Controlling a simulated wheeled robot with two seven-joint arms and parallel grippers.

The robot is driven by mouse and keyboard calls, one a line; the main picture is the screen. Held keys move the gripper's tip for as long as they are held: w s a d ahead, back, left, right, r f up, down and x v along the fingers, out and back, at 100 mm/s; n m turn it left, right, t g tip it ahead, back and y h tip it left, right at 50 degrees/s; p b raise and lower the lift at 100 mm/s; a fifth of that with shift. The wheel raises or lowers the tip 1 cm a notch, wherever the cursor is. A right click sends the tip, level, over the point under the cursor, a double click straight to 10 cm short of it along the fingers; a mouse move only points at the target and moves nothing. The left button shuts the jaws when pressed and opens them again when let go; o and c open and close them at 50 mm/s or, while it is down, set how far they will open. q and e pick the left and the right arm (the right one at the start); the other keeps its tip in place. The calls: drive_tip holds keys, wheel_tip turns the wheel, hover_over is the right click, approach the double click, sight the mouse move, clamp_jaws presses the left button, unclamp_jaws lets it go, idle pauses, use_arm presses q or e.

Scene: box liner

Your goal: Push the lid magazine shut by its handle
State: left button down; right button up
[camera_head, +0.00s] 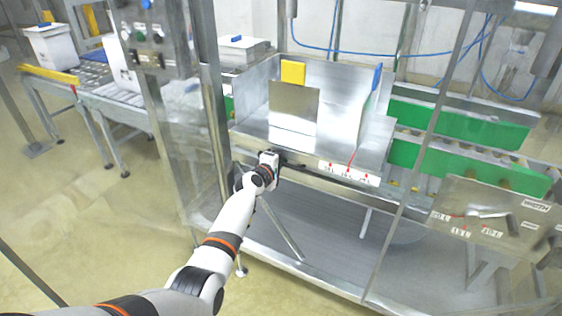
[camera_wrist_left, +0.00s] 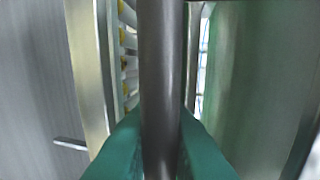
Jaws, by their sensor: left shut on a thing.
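The lid magazine (camera_head: 255,128) is a bare metal tray with upright plates in the middle of the head view. A yellow block and a blue block sit at its plates. My left arm reaches up to its front edge, and my left gripper (camera_head: 276,158) is at the dark handle bar there. In the left wrist view the handle (camera_wrist_left: 160,70) is a grey round bar running between my two teal fingers, which are shut on it. The gripper hides part of the handle in the head view. My right gripper is not in view.
A metal post (camera_head: 209,90) and clear guard panel stand left of my arm. Green conveyor side guards (camera_head: 455,120) lie to the right. A control plate with labels (camera_head: 490,215) is at the lower right. A roller conveyor (camera_head: 105,85) stands at the left.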

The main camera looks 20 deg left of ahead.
use_arm(q)
drive_tip(key=c, duration=1.8)
unclamp_jaws()
drive_tip(key=shift+w+r, duration=0.1)
drive_tip(key=shift+r, duration=0.15)
drive_tip(key=shift+o, duration=0.3)
drive_tip(key=shift+w+f, duration=0.2)
drive_tip(key=shift+f, duration=0.05)
drive_tip(key=d+p+v, duration=0.1)
drive_tip(key=p+v, duration=0.3)
drive_tip(key=v, duration=0.8)
drive_tip(key=shift+a, duration=0.45)
